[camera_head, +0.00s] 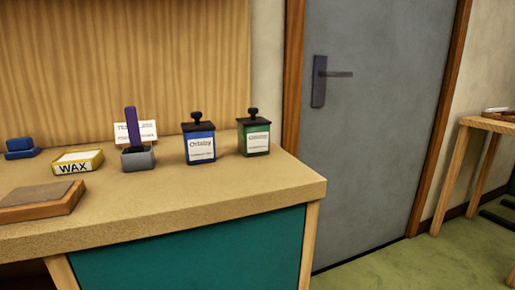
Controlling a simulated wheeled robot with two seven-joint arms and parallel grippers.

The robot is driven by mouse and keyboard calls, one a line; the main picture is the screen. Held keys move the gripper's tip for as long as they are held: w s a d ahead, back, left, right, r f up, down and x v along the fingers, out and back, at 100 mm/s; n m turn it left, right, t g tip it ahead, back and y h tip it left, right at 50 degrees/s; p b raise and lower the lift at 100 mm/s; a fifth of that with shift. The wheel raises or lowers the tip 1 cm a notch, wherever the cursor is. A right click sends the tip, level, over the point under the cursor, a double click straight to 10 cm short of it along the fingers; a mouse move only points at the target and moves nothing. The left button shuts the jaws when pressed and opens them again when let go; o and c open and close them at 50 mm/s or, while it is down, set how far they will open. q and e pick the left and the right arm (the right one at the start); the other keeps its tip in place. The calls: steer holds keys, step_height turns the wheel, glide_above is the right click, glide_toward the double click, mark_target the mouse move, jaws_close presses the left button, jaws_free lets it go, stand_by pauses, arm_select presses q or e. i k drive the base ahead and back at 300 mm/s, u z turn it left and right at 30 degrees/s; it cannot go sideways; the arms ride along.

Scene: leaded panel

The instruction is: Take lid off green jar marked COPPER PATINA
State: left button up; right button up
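A green square jar (254,138) stands upright near the right back corner of the bench. Its black lid (253,121) with a round knob sits on top. Its white label (258,142) is too small to read with certainty. A similar blue jar (199,143) with a black knobbed lid (197,124) stands just left of it, a small gap apart. Neither of my grippers shows in the head view.
The bench (225,190) has free room in front of the jars. Left of them are a grey holder (138,159) with an upright purple tool, a yellow WAX box (78,162), a wood-edged block (42,199) and a blue item (20,148). A grey door (370,110) is at right.

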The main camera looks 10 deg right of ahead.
mark_target(253, 120)
steer(key=z, duration=1.9)
steer(key=k, duration=1.2)
steer(key=u, duration=1.75)
steer(key=i, duration=0.5)
